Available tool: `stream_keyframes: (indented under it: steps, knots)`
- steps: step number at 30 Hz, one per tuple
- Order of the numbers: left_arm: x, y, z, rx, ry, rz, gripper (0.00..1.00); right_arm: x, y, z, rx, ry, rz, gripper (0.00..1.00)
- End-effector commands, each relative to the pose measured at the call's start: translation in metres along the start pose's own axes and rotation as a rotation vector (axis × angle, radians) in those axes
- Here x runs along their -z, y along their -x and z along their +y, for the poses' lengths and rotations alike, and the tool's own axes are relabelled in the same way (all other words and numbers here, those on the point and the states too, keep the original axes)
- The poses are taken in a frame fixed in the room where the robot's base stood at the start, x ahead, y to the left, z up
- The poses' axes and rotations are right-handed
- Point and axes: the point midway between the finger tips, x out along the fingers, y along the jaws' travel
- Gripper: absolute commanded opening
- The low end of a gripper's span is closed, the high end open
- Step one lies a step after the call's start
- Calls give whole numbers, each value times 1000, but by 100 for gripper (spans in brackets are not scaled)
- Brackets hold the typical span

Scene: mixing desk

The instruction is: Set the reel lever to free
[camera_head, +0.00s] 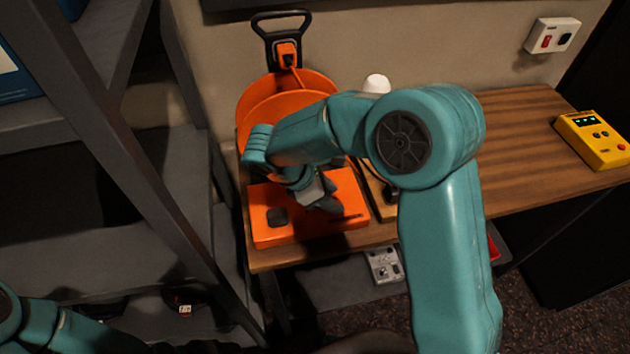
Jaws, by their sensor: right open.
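An orange cable reel (262,106) stands at the left end of the wooden desk, with a black carry handle and a plug at its top. Its flat orange base (290,235) lies in front, with a dark square part (277,217) on its left. My right gripper (328,205) is low over the right part of this base, and its jaws are open. The gripper and forearm cover part of the base and drum. I cannot make out the lever clearly. My left gripper is out of view; only part of my left arm shows at the lower left.
The wooden desk (530,150) is clear on the right up to a yellow box (594,138) with buttons. A white rounded object (376,84) stands behind my right arm. A grey metal shelf (150,150) borders the desk on the left. A socket (552,36) is on the wall.

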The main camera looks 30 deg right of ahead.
Motion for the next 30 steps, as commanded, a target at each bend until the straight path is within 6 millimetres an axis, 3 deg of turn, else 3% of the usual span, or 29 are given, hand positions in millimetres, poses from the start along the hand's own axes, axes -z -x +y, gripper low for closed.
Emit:
stream_keyframes:
  steps: [12, 18, 23, 30]
  knots:
    - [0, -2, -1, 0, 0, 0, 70, 1, 104, 0, -6, -1, 4, 45]
    - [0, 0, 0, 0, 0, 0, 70, 0, 141, 0, -3, -1, 2, 45]
    - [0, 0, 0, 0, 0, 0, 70, 0, 154, 0, -1, 0, 0, 45]
    - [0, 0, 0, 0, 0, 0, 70, 0, 155, 0, -1, 0, 0, 45]
